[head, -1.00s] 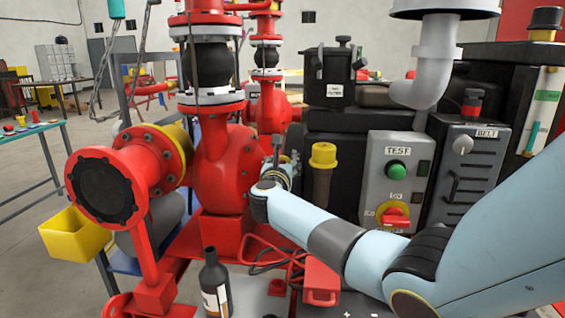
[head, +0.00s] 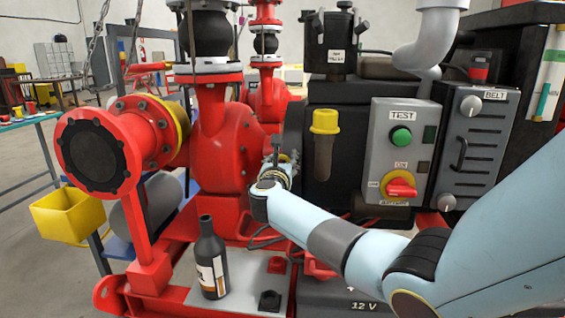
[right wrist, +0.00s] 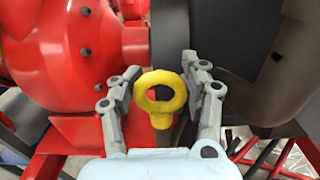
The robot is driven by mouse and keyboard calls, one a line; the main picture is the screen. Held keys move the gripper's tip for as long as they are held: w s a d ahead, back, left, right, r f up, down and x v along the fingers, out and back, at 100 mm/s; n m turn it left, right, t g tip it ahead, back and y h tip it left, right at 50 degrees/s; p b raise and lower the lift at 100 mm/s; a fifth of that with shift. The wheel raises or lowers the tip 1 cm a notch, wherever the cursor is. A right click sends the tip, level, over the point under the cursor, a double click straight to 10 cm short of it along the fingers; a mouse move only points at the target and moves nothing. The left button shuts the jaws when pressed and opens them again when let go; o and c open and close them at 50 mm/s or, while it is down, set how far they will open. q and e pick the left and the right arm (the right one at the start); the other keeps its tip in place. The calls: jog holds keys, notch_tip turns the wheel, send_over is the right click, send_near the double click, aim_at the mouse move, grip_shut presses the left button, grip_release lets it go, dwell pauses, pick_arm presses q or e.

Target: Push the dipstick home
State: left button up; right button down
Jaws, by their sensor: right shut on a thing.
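The dipstick shows in the right wrist view as a yellow ring handle (right wrist: 160,93) with a short yellow stub below it. My right gripper (right wrist: 162,80) has one finger on each side of the ring and is shut on it. The rest of the dipstick is hidden, so I cannot tell how deep it sits. In the head view my right gripper (head: 277,160) is beside the red pump casing (head: 222,150), left of a yellow-capped tube (head: 325,122). The dipstick is not clear there. My left gripper is not in view.
A grey control box (head: 402,150) with a green button and red switch stands right of the gripper. A dark bottle (head: 211,258) stands on the skid's plate in front. A yellow bin (head: 62,214) is at the left. A red flanged pipe (head: 120,150) juts out left.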

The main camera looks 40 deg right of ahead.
jog(key=c, duration=1.1)
grip_release()
jog(key=shift+s+a+f, duration=0.2)
jog(key=shift+a+f, duration=0.05)
jog(key=shift+f, duration=0.4)
jog(key=o, duration=0.5)
jog(key=shift+s+a+r, duration=0.1)
jog(key=shift+a+r, duration=0.1)
jog(key=shift+r, duration=0.15)
jog(key=shift+d, duration=0.1)
jog(key=v, duration=1.1)
jog(key=shift+s+a+r, duration=0.1)
jog(key=shift+s+a, duration=0.1)
jog(key=shift+a, duration=0.2)
